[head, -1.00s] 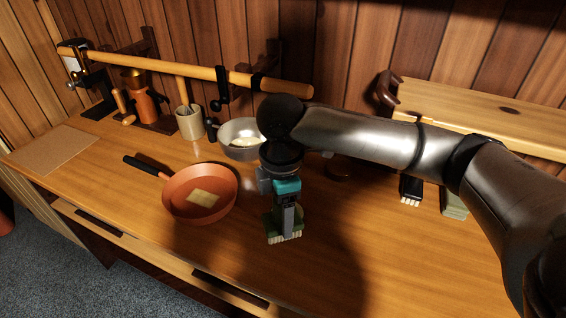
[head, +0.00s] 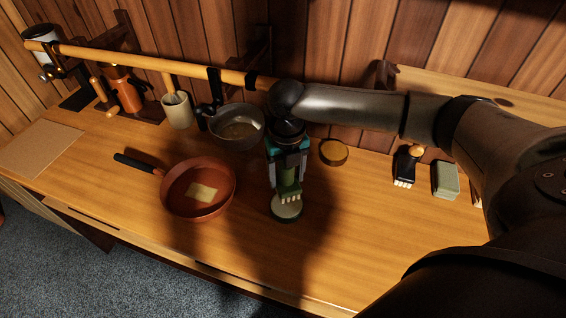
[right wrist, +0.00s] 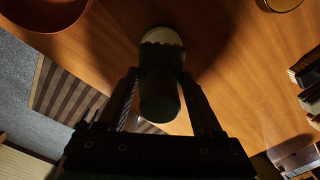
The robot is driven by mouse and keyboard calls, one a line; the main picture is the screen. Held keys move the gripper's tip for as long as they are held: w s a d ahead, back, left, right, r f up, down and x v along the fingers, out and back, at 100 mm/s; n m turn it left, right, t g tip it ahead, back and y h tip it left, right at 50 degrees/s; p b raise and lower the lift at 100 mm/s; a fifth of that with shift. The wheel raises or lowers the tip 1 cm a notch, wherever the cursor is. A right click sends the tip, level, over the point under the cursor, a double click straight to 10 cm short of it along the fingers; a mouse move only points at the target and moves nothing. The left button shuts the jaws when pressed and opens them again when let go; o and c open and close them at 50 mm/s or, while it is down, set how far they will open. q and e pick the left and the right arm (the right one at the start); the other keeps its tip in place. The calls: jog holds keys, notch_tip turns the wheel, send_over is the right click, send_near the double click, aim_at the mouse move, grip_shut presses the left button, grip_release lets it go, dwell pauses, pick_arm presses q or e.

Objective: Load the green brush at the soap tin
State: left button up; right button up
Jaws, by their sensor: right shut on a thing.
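My right gripper (head: 288,168) points down and is shut on the green brush (head: 289,183), whose pale bristles face down. The brush is seen from above in the right wrist view (right wrist: 160,92), between my two fingers. The round soap tin (head: 286,207) stands on the desk with a pale top. The bristles overlap the far part of this top in the head view; I cannot tell whether they touch it. In the right wrist view the tin's pale top (right wrist: 161,35) shows just beyond the brush. My left gripper is not in view.
An orange pan (head: 225,195) lies left of the tin. A grey pot (head: 238,130) and a round brass-coloured lid-like piece (head: 334,152) are behind. A black brush (head: 406,166) and a green-grey block (head: 445,180) lie to the right. The desk in front of the tin is clear.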

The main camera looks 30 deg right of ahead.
aim_at(287, 192)
jog(key=shift+w+d+f+n, duration=0.1)
jog(key=shift+w+d+n, duration=0.1)
jog(key=shift+n, duration=0.3)
jog(key=shift+f, duration=0.1)
notch_tip(287, 192, down, 6)
jog(key=b, duration=0.7)
jog(key=shift+b, duration=0.3)
jog(key=shift+f, duration=0.35)
dwell(0.4)
jog(key=shift+s+f+p, duration=0.15)
jog(key=shift+s+p, duration=0.05)
jog(key=shift+p, duration=0.1)
dwell(2.1)
notch_tip(287, 192, up, 7)
jog(key=p, duration=0.8)
jog(key=shift+w, duration=0.15)
